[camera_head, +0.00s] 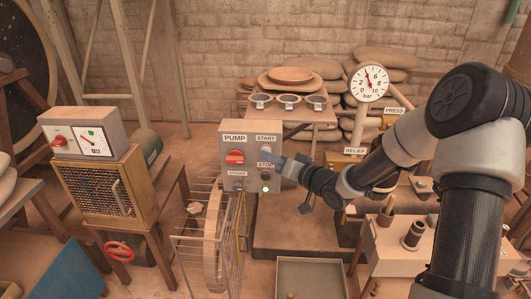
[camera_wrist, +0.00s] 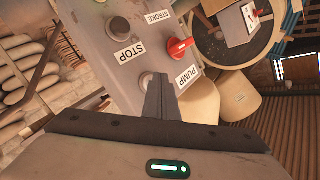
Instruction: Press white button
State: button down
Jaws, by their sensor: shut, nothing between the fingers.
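The grey pump panel (camera_head: 226,130) has a button (camera_head: 264,150) under its START label. In the wrist view, a pale round button (camera_wrist: 147,77) sits on the panel (camera_wrist: 85,15) below the STOP label, partly hidden by my fingers. My gripper (camera_head: 276,160) is at the panel's right side near the START and STOP labels. In the wrist view, my gripper (camera_wrist: 160,80) is shut and empty, its tips beside and overlapping the pale button. I cannot tell whether they touch it.
A red knob (camera_head: 235,157) sits left of the buttons, and a dark button (camera_wrist: 118,28) lies beyond the STOP label. A wire cage (camera_head: 185,254) stands below left. A gauge (camera_head: 369,82) is at right.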

jog(key=shift+s, duration=0.9)
jog(key=shift+s+a, duration=0.1)
jog(key=shift+s, duration=2.4)
jog(key=shift+w, duration=0.1)
